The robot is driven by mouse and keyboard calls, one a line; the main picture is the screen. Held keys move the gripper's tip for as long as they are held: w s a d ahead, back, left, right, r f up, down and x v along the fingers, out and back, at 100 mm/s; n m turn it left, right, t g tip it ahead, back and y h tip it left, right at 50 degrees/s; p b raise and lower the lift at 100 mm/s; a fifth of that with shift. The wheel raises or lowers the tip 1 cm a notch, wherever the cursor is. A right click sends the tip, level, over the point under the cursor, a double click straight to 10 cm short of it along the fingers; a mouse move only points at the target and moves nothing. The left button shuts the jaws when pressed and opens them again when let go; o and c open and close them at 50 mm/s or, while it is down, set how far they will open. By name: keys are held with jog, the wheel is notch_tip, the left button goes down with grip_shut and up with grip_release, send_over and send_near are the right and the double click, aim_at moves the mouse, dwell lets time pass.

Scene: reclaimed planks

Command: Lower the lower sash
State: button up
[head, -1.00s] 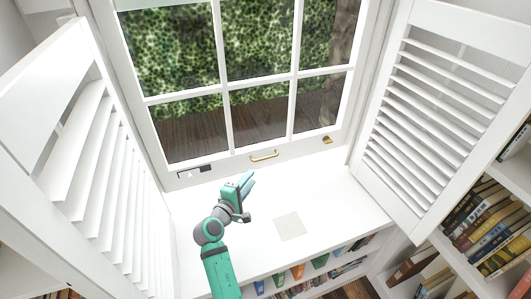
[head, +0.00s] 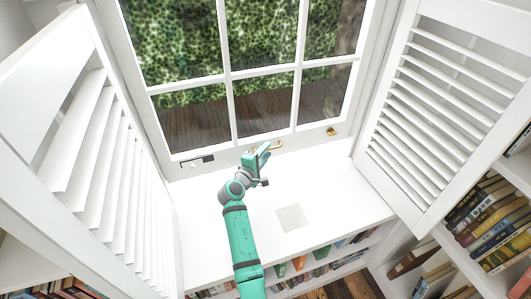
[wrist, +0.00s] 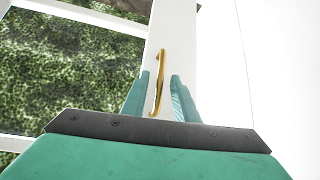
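The lower sash is a white, paned window frame; its bottom rail (head: 228,153) runs just above the sill in the head view. A gold bar handle (head: 276,146) is on that rail, partly hidden behind my gripper (head: 265,152). In the wrist view the handle (wrist: 161,55) stands between the two teal fingers of my gripper (wrist: 160,77), with white space on each side. The fingers are open. I cannot tell how deep the handle sits between them. Whether a gap lies under the rail is unclear.
White louvred shutters stand folded open at left (head: 82,150) and right (head: 440,110). A dark fitting (head: 197,161) and a small gold fitting (head: 331,131) are near the rail's ends. The white sill (head: 335,190) is clear except for a pale square (head: 292,218). Bookshelves lie below.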

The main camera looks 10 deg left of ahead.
grip_shut()
dwell(1.0)
jog(key=shift+a, duration=0.15)
